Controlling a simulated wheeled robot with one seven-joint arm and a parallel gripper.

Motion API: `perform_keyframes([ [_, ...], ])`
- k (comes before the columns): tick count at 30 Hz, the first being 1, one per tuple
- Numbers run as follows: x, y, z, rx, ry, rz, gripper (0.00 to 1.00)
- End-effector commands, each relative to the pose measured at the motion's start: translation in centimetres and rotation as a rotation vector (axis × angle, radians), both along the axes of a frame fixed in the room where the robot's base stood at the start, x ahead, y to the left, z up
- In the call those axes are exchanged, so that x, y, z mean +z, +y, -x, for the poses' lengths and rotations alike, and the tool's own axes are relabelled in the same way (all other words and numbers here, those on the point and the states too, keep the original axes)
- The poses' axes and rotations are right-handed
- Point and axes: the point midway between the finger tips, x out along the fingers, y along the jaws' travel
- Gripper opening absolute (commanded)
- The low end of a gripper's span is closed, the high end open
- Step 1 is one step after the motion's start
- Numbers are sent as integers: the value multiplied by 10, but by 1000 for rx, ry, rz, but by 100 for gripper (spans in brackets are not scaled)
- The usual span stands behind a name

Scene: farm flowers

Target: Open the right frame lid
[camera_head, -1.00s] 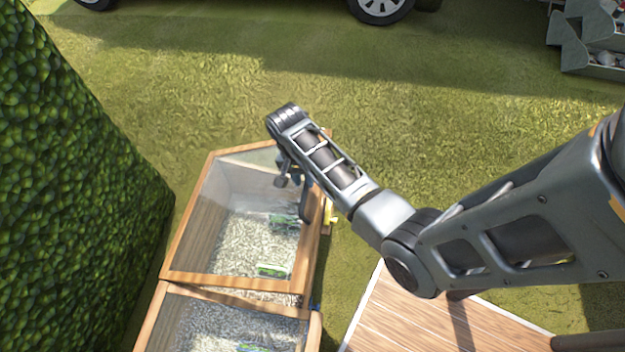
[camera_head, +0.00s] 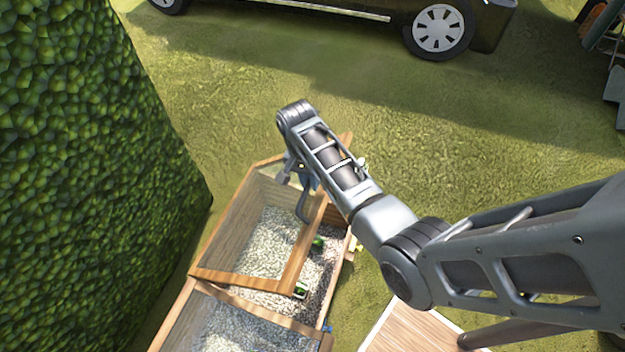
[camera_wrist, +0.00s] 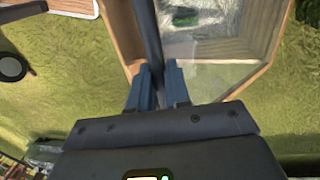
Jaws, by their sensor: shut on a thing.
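The far cold frame is a wooden box with gravel inside, its right wall (camera_head: 338,268) showing in the head view. Its wood-edged clear lid (camera_head: 300,248) is tilted up, with its right edge apart from the box's right wall. My gripper (camera_wrist: 158,78) is shut on a dark bar (camera_wrist: 149,35), apparently the lid's handle, which also shows in the head view (camera_head: 304,206) by the lid's right rail. In the wrist view the bar passes between the blue fingers. My arm hides part of the lid's far right corner.
A second cold frame (camera_head: 172,322) adjoins on the near side, its lid down. A tall hedge (camera_head: 95,170) stands close on the left. A wooden platform (camera_head: 410,330) is at the lower right. Open grass (camera_head: 450,130) lies beyond, with a parked vehicle (camera_head: 438,28) behind.

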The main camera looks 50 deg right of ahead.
Motion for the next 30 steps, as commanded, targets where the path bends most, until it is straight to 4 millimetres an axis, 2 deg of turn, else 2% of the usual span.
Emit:
perform_keyframes([
  [1,-6,8,-6,17,-17,-8,0],
  [5,-6,8,-5,17,-16,-9,0],
  [6,-6,8,-6,17,-17,-9,21],
  [13,-5,7,-4,15,-15,-9,42],
  [30,-3,3,-3,7,-14,-6,42],
])
